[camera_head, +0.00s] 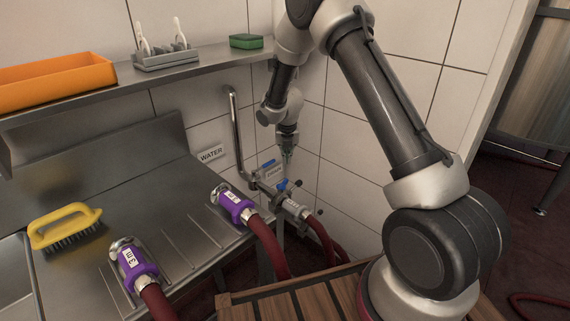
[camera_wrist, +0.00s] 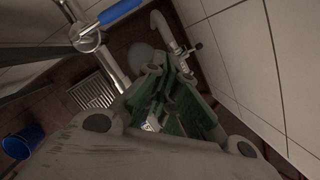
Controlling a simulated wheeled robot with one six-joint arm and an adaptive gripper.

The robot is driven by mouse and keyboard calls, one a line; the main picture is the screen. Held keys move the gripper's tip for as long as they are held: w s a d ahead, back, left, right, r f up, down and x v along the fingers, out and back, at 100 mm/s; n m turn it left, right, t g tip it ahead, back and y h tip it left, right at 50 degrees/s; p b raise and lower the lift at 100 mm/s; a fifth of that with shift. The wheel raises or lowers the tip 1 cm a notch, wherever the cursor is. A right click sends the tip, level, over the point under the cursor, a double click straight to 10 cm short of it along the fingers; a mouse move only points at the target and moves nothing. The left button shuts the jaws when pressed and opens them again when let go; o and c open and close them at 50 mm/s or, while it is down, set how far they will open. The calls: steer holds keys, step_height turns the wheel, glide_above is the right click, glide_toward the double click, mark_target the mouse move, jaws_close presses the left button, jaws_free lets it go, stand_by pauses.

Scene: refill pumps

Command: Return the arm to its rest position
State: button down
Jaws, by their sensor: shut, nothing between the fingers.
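My arm (camera_head: 385,95) reaches up from its base at the right and bends down toward the tiled wall. My gripper (camera_head: 287,155) hangs in the corner, just above the blue-handled valve. In the wrist view my gripper (camera_wrist: 165,120) points down toward the floor. Its fingers are shut with nothing seen between them. The valve pipe (camera_wrist: 100,55) with a blue lever (camera_wrist: 118,11) passes beside it in the wrist view. In the head view the valve's blue lever (camera_head: 268,164) shows close to the fingers; I cannot tell whether they touch.
Two purple hose couplings (camera_head: 232,204) (camera_head: 136,265) lie on the steel counter (camera_head: 180,215), next to a yellow brush (camera_head: 65,227). A shelf (camera_head: 130,80) with an orange bin (camera_head: 50,82) runs above. A red hose (camera_head: 322,238) leaves the valve. A blue bucket (camera_wrist: 24,140) stands on the floor.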

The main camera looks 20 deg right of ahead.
steer(key=s+d+m+g, duration=0.2)
steer(key=s+m, duration=0.5)
steer(key=m, duration=0.2)
steer(key=s+d+r+m+t, duration=0.1)
steer(key=s+d+r+m, duration=0.2)
steer(key=s+r+m, duration=0.5)
steer(key=s+d+r+m+t, duration=0.1)
steer(key=s+d+r+m, duration=0.2)
steer(key=s+r+m, duration=0.5)
steer(key=s+d+r+m+t, duration=0.1)
steer(key=s+d+r+m, duration=0.2)
steer(key=s+r+m, duration=0.5)
steer(key=s+r, duration=0.8)
steer(key=s, duration=0.4)
steer(key=shift+t+y, duration=0.3)
steer(key=shift+y, duration=0.1)
